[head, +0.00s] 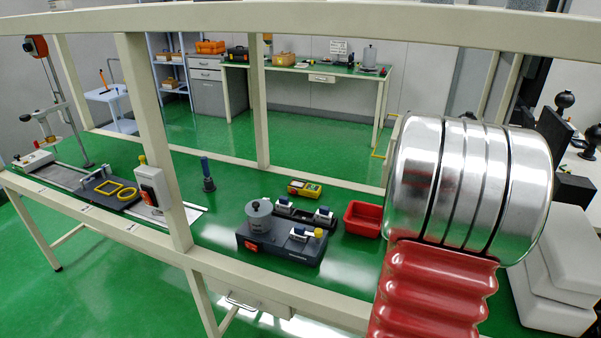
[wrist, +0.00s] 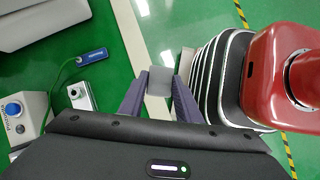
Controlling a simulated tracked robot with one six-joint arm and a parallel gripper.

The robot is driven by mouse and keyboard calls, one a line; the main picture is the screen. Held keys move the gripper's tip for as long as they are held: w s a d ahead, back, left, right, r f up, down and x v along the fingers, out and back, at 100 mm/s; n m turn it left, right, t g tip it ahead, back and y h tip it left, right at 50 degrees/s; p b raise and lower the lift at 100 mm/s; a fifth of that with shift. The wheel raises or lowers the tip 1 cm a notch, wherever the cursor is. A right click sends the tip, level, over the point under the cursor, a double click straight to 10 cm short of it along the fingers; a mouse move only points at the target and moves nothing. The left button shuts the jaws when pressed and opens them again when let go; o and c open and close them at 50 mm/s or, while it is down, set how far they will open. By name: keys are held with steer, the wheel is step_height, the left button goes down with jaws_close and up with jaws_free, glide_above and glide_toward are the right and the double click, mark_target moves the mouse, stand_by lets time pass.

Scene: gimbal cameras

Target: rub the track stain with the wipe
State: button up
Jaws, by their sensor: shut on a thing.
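In the wrist view my gripper (wrist: 160,92) has its two purple-grey fingers closed on a small grey piece, which looks like the wipe (wrist: 160,80). The piece sits between the fingertips, over a pale strip and green surface. Contact with anything below cannot be told. In the head view a long pale track (head: 70,181) lies along the left part of the green bench. No stain can be made out on it. My gripper and the wipe do not show in the head view.
A cream frame post (head: 150,140) and rails stand around the bench. A dark grey device (head: 280,245), a red tray (head: 362,218) and a yellow meter (head: 305,188) sit on the bench. In the wrist view, a white unit with a blue knob (wrist: 14,108) lies left.

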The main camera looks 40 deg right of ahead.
steer(key=w+a+r+m+y, duration=0.1)
steer(key=w+a, duration=0.3)
steer(key=w, duration=0.6)
steer(key=w+a+m+y, duration=0.15)
steer(key=w+a, duration=0.25)
steer(key=w, duration=0.6)
steer(key=w+a+r+m, duration=0.15)
steer(key=w+a, duration=0.25)
steer(key=w, duration=0.7)
steer(key=w+a+f+n, duration=0.1)
steer(key=w+a, duration=0.3)
steer(key=a, duration=0.5)
steer(key=w+a+f+n+h, duration=0.1)
steer(key=w+a, duration=0.3)
steer(key=a, duration=0.5)
steer(key=w+a+f+n+h, duration=0.1)
steer(key=w+a+f, duration=0.2)
steer(key=a, duration=0.6)
steer(key=shift+w+a+f, duration=0.25)
steer(key=shift+w+a, duration=0.1)
steer(key=shift+w, duration=0.7)
